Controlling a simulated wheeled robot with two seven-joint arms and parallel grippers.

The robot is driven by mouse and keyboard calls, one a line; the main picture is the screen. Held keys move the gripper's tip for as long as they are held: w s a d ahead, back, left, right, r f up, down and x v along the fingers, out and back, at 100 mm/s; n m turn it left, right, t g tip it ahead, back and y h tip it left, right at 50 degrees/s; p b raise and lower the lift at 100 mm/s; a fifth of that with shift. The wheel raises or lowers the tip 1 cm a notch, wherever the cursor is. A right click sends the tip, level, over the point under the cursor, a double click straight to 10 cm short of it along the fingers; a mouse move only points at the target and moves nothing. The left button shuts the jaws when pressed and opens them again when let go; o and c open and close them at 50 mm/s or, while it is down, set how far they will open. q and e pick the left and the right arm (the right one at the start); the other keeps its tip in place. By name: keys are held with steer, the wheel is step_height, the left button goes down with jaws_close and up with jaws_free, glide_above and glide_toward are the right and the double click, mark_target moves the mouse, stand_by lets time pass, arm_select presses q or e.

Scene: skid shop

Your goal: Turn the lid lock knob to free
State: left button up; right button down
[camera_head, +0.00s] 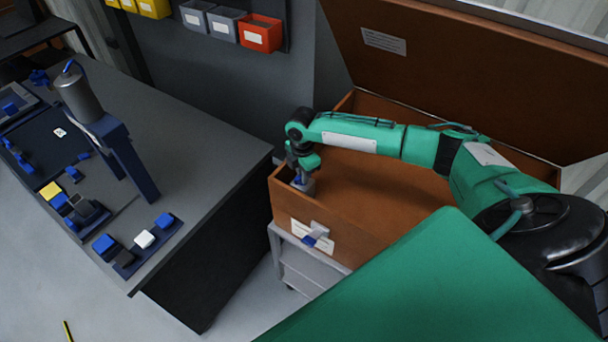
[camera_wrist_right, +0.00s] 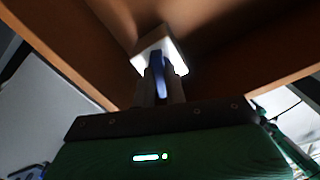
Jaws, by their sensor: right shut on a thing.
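The brown box (camera_head: 350,239) stands with its lid (camera_head: 460,70) raised. My right gripper (camera_head: 301,178) points down at the box's near left inside corner. It is shut on a blue knob, which shows in the right wrist view (camera_wrist_right: 158,62) between the two fingers. The knob sits in front of a bright white block (camera_wrist_right: 173,52) in the corner. The fingers hide much of the knob, so I cannot tell its turn angle clearly. A second blue handle (camera_head: 311,240) sits on the box's outer front by a white label. My left gripper is not in view.
A grey workbench (camera_head: 190,150) at left holds a dark blue press stand (camera_head: 128,165) and several blue, white and yellow blocks. Wall bins, one red (camera_head: 260,33), hang behind. The box rests on a grey cart (camera_head: 290,262). The box interior is mostly empty.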

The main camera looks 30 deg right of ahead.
stand_by(0.4)
steer(key=shift+n+p, duration=0.3)
steer(key=shift+n, duration=2.1)
steer(key=c, duration=1.4)
jaws_free()
steer(key=shift+o, duration=0.2)
steer(key=shift+r, duration=0.1)
step_height(320, 180, up, 8)
steer(key=p, duration=0.8)
